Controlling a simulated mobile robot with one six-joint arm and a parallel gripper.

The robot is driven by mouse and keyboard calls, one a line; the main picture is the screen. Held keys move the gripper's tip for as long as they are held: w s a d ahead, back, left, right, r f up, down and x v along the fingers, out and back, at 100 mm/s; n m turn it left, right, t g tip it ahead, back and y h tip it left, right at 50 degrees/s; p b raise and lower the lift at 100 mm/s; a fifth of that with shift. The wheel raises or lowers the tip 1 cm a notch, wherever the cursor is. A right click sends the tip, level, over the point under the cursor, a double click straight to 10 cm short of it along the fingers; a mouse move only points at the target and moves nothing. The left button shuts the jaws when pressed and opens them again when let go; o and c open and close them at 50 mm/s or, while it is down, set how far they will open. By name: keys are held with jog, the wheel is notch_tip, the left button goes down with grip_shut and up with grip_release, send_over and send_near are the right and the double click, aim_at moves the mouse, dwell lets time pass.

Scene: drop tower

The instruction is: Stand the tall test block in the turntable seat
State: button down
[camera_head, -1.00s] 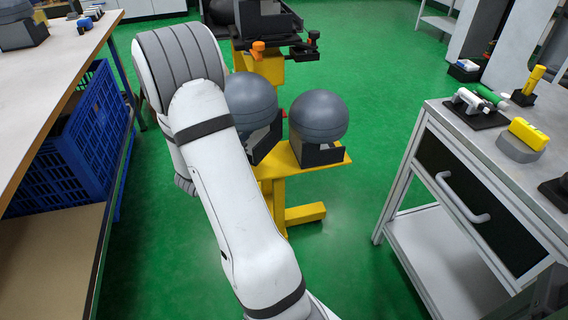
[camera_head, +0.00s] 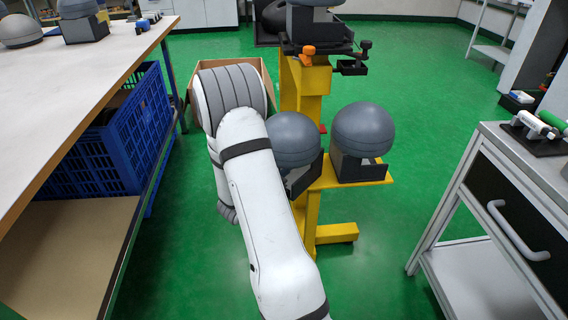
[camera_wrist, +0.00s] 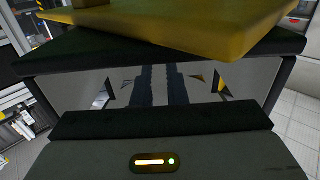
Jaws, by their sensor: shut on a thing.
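My gripper (camera_wrist: 160,90) fills the wrist view, with a grey housing carrying a small lit lamp and black bars. A yellow block (camera_wrist: 190,25) lies across the top of that view, against the far black bar, and appears held. It is cut off by the frame, so I cannot tell its full height or whether it is the tall test block. I cannot make out a turntable seat in either view.
A yellow stand (camera_head: 312,205) with grey domes (camera_head: 363,130) is ahead. A long bench (camera_head: 75,75) with a blue crate (camera_head: 100,150) beneath is left; a drawer cart (camera_head: 530,195) is right. Green floor (camera_head: 430,110) is free between stand and cart.

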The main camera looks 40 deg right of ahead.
jog(key=c, duration=1.9)
grip_release()
jog(key=shift+f, duration=0.1)
jog(key=o, duration=0.4)
jog(key=shift+o, duration=0.2)
